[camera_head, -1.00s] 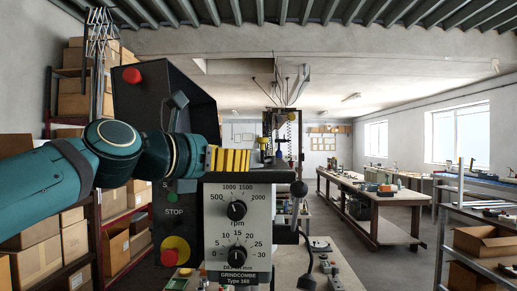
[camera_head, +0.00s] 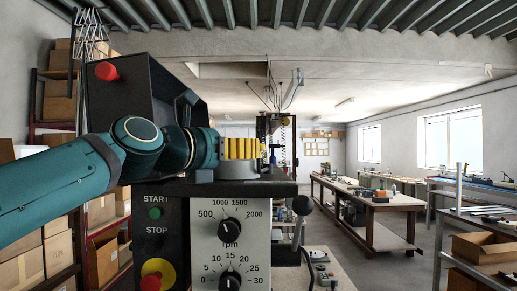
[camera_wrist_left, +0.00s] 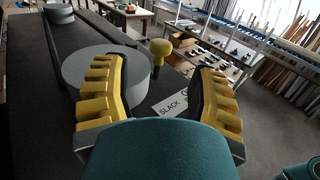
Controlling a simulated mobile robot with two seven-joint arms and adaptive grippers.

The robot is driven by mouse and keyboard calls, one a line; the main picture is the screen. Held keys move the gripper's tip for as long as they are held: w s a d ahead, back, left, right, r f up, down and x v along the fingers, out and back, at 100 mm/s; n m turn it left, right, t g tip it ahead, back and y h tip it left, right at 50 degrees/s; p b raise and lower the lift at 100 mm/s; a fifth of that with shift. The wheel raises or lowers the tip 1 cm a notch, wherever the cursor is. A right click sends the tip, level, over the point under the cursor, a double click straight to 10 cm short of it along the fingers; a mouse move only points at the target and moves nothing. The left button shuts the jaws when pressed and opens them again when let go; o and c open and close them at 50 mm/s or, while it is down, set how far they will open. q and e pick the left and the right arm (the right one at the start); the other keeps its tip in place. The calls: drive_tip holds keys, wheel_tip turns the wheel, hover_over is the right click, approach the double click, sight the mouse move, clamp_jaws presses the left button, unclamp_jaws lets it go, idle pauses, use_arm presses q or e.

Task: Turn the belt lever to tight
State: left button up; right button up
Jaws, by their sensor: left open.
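In the left wrist view a lever with a yellow-olive round knob (camera_wrist_left: 160,48) stands up from the dark machine top, beyond my fingertips and roughly between them. A white label (camera_wrist_left: 171,105) reading SLACK lies at its foot; its other word is mostly hidden by the right finger. My left gripper (camera_wrist_left: 156,74) is open, its yellow-padded fingers apart and nothing held. In the head view my left gripper (camera_head: 242,148) reaches over the top of the drill's control panel (camera_head: 229,240); the lever cannot be made out there. My right gripper is not in view.
A large grey pulley (camera_wrist_left: 103,78) sits by the left finger, with a smaller one (camera_wrist_left: 59,13) farther off. The raised dark cover (camera_head: 137,90) stands behind my left arm. A black ball handle (camera_head: 303,205) juts out at the machine's right. Shelves with boxes stand left.

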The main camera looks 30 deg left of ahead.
use_arm(q)
drive_tip(key=w, duration=0.4)
drive_tip(key=w+d, duration=0.1)
drive_tip(key=w, duration=0.1)
drive_tip(key=shift+w, duration=0.15)
clamp_jaws()
